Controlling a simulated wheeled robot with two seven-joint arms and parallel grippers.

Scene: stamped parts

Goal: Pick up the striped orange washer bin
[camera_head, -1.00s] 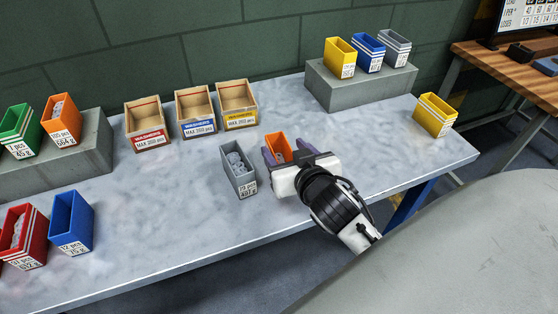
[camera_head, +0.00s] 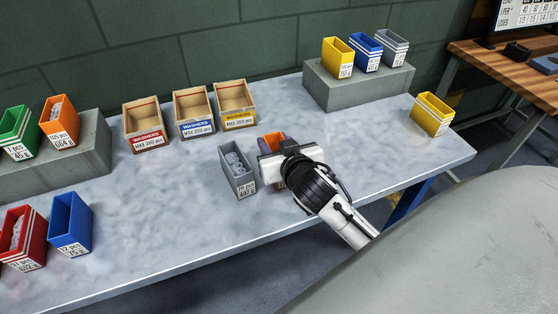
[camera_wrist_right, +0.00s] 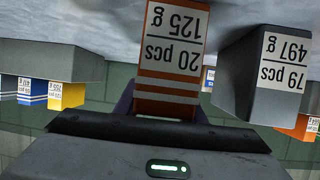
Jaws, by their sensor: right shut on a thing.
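The striped orange washer bin (camera_head: 272,137) is right of the grey bin, mostly hidden by my right gripper (camera_head: 273,146) in the head view. In the right wrist view, which is upside down, the orange bin (camera_wrist_right: 168,85) has white stripes and a label reading 20 pcs, 125 g. My right gripper (camera_wrist_right: 163,108) is shut on it, a dark finger showing on either side. I cannot tell whether the bin touches the table. My left gripper is not in view.
A grey bin (camera_head: 240,178) of washers stands close on the left. Three cardboard boxes (camera_head: 193,113) stand behind it. Another orange bin (camera_head: 60,125) is on the left grey block. A striped yellow bin (camera_head: 432,115) is at right. The front middle table (camera_head: 180,210) is clear.

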